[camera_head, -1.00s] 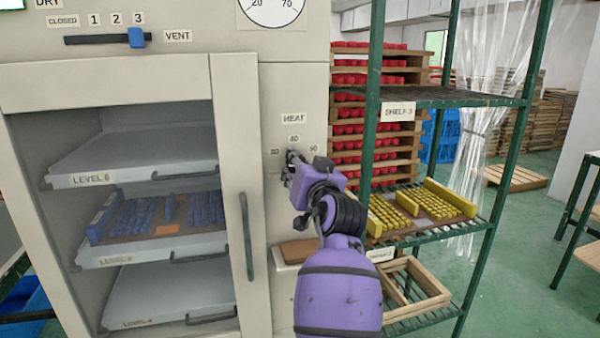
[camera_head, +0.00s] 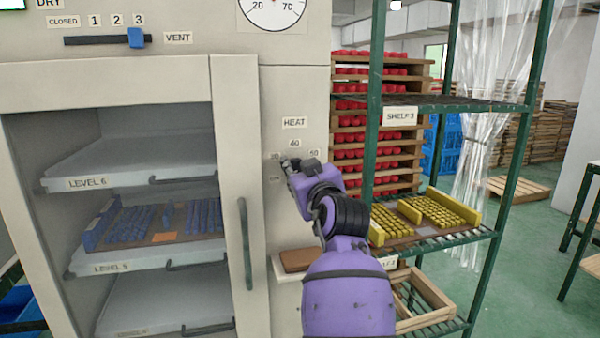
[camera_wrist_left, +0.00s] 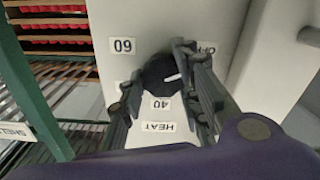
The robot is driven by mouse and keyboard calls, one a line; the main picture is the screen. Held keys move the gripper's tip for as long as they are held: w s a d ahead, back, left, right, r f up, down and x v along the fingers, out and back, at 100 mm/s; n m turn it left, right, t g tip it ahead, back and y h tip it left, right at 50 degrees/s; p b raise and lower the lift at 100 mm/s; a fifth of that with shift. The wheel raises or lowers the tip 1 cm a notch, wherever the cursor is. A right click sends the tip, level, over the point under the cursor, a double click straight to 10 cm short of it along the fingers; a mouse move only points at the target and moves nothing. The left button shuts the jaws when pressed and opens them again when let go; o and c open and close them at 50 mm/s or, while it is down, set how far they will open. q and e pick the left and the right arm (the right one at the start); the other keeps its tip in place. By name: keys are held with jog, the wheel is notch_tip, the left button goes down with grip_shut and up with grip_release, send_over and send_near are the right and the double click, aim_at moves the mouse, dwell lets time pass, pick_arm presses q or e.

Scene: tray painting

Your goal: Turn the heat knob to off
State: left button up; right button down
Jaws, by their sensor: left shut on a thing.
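The heat knob (camera_wrist_left: 163,73) is dark and round with a white pointer mark, on the pale front of the drying cabinet (camera_head: 293,82). My left gripper (camera_head: 287,164) is shut on the knob; in the left wrist view its fingers (camera_wrist_left: 160,82) lie on either side of it. That view is upside down, and the pointer aims right, slightly up, toward a finger. The OFF label (camera_wrist_left: 206,48) is partly covered at upper right. The 60 label (camera_wrist_left: 123,45) is at left and the 40 label (camera_wrist_left: 160,103) below. My gripper hides most of the knob in the head view.
The cabinet's open front shows tray levels, with a blue-pieced tray (camera_head: 160,237) on one. A vertical door handle (camera_head: 246,244) is left of my arm. A green rack (camera_head: 520,150) with yellow pieces (camera_head: 440,209) stands close on the right. A brown block (camera_head: 297,260) sits below.

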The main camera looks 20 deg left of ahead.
pick_arm(q)
jog(key=shift+d+f, duration=0.15)
dwell(0.3)
jog(key=o, duration=1)
jog(key=shift+w, duration=0.1)
jog(key=shift+o, duration=0.3)
jog(key=shift+w, duration=0.1)
jog(key=v, duration=1.2)
